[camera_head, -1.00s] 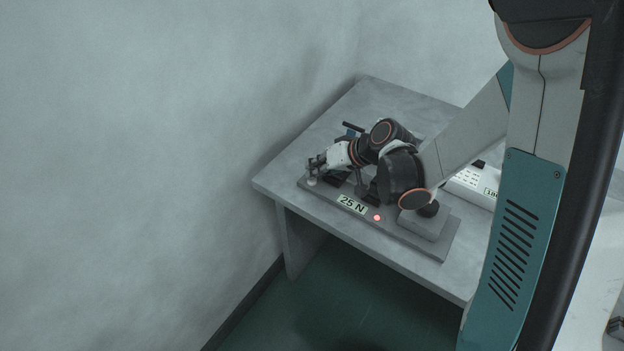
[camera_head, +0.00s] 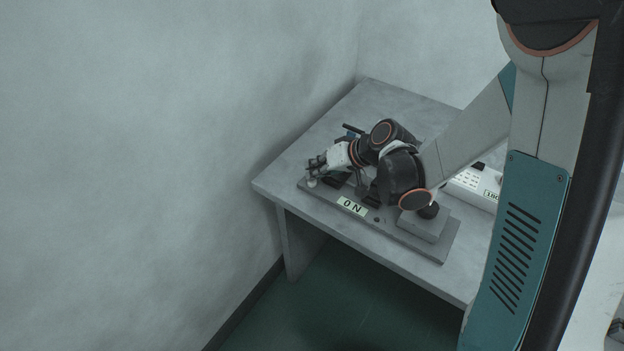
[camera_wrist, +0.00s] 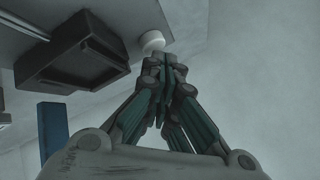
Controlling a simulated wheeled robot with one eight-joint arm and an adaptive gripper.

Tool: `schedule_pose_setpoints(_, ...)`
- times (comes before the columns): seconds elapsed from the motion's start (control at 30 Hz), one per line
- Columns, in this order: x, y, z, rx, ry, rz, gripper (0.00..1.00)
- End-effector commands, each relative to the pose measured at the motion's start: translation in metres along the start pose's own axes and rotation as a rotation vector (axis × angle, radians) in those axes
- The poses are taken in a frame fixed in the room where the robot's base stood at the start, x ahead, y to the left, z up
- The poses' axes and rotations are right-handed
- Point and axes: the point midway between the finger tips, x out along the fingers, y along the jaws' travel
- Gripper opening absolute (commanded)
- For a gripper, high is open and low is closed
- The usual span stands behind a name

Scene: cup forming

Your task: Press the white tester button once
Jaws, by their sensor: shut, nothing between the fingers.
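The white tester button (camera_wrist: 152,41) is a short round knob on the tester, just beyond my fingertips in the wrist view. In the head view the button (camera_head: 312,183) shows at the left end of the grey tester base (camera_head: 408,238). My gripper (camera_wrist: 164,66) is shut and empty, with its tips close together beside the button. In the head view my gripper (camera_head: 315,164) is just above the button. I cannot tell whether the tips touch it. The tester display (camera_head: 352,206) reads 0 N, and the small lamp (camera_head: 377,219) beside it is dark.
A dark box-shaped tester part (camera_wrist: 75,55) stands close to the left of my fingers in the wrist view. A white device with keys and a display (camera_head: 474,187) sits farther right on the grey table (camera_head: 385,92). A wall (camera_head: 150,150) runs left of the table.

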Motion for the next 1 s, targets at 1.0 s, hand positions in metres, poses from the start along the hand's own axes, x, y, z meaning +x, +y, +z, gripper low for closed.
schedule_pose_setpoints(1.0, -0.035, -0.025, -0.025, 0.000, 0.000, 0.000, 0.00)
